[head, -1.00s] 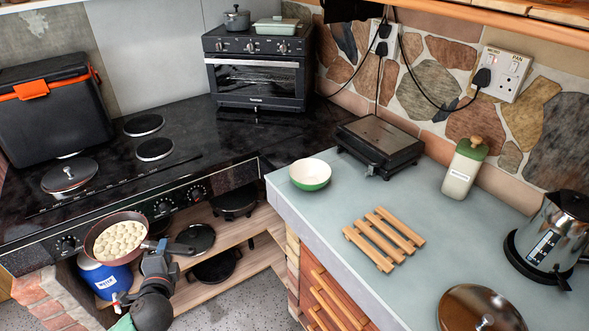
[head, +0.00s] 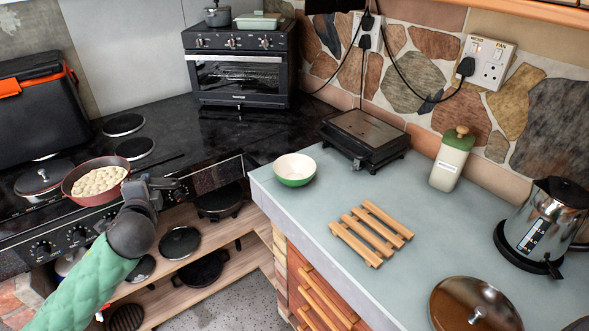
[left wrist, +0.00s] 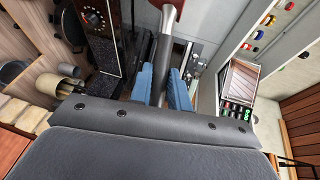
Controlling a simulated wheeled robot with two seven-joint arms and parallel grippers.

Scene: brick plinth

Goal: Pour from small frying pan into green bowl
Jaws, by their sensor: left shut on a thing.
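The small frying pan (head: 84,193) is reddish and holds several pale round pieces (head: 99,181). It is held roughly level in front of the stove's front edge, at the left of the head view. My left gripper (head: 150,190) is shut on its handle; the left wrist view shows the dark handle (left wrist: 163,72) between the blue fingers. The green bowl (head: 294,170), white inside, stands upright on the grey counter near its left corner, to the right of the pan and apart from it. It looks empty. My right gripper is not in view.
A wooden slatted trivet (head: 370,234), a black grill (head: 364,142), a green-topped jar (head: 452,158), a kettle (head: 545,225) and a round lid (head: 474,307) are on the counter. The stove (head: 215,174) lies left, with shelves of pans below.

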